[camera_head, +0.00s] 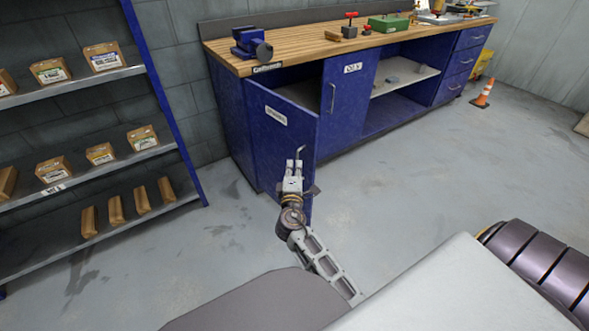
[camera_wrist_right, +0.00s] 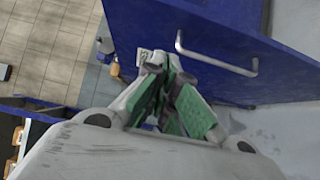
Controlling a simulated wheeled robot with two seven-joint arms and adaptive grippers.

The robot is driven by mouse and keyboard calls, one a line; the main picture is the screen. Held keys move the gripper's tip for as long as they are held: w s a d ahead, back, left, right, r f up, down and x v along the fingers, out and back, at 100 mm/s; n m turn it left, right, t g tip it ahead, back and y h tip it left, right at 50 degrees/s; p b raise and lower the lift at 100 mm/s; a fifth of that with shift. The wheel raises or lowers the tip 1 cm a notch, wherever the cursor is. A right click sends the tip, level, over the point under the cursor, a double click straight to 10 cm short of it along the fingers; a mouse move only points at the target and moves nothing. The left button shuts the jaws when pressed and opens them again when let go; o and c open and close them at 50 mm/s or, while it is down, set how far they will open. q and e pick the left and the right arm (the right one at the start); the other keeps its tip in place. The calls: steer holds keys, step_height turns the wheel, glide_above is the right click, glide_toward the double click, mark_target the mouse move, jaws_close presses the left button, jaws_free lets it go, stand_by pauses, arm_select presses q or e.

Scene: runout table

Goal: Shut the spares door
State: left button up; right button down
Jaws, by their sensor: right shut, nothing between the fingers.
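The spares door (camera_head: 280,138) is a blue cabinet door with a small white label at the left end of the workbench. It stands ajar, swung out, with a dark gap behind its top edge. Its bar handle (camera_head: 301,151) is near its free edge. My right gripper (camera_head: 294,164) is in front of the door, just below the handle in the picture. In the right wrist view, the green-padded fingers (camera_wrist_right: 168,100) are shut and empty, and the handle (camera_wrist_right: 216,58) is beyond them, not gripped. Whether the fingers touch the door, I cannot tell. My left gripper is out of view.
A second blue door (camera_head: 346,95) beside it looks closed. The workbench top (camera_head: 300,47) carries a blue vise (camera_head: 250,44) and tools. A shelf rack (camera_head: 105,158) with cartons stands at left. An orange cone (camera_head: 482,94) is far right. The floor (camera_head: 420,165) right of the door is clear.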

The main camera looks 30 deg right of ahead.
glide_toward(304, 139)
steer(key=w+a, duration=0.1)
steer(key=w, duration=0.2)
steer(key=shift+w+d, duration=0.25)
steer(key=shift+d, duration=0.6)
steer(key=shift+w+d, duration=0.3)
steer(key=shift+d, duration=0.5)
steer(key=shift+d, duration=0.2)
